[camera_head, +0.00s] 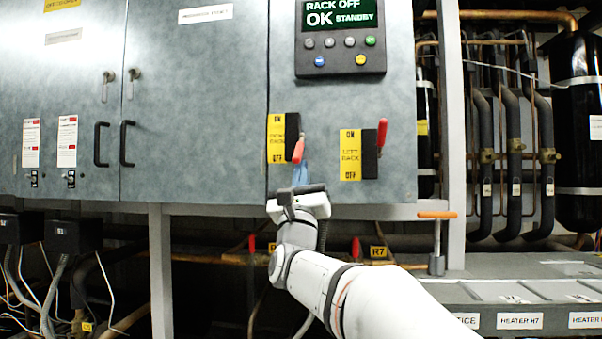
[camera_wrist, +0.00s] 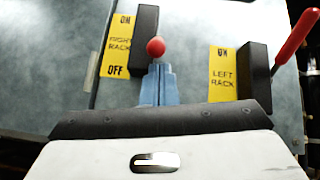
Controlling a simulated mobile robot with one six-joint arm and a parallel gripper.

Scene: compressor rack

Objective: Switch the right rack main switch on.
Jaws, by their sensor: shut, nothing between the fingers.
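The right rack main switch is a black box (camera_head: 292,129) with a red handle (camera_head: 298,151), beside a yellow ON/OFF label (camera_head: 276,139) on the grey cabinet. Its handle slants down toward the OFF end. In the wrist view the handle shows end-on as a red knob (camera_wrist: 156,46) in front of its black box (camera_wrist: 146,28); the label reads RIGHT RACK (camera_wrist: 119,45). My gripper (camera_head: 301,168) has its blue fingers shut and empty, just below the handle's lower end. The fingertips also show under the knob in the wrist view (camera_wrist: 158,70). I cannot tell whether they touch it.
The left rack switch, with its red handle (camera_head: 381,133) pointing up, is close on the right. A display panel (camera_head: 340,38) above reads RACK OFF, OK STANDBY. An orange-handled clamp (camera_head: 437,215) stands at the cabinet's lower right. Pipes and a ledge lie below and right.

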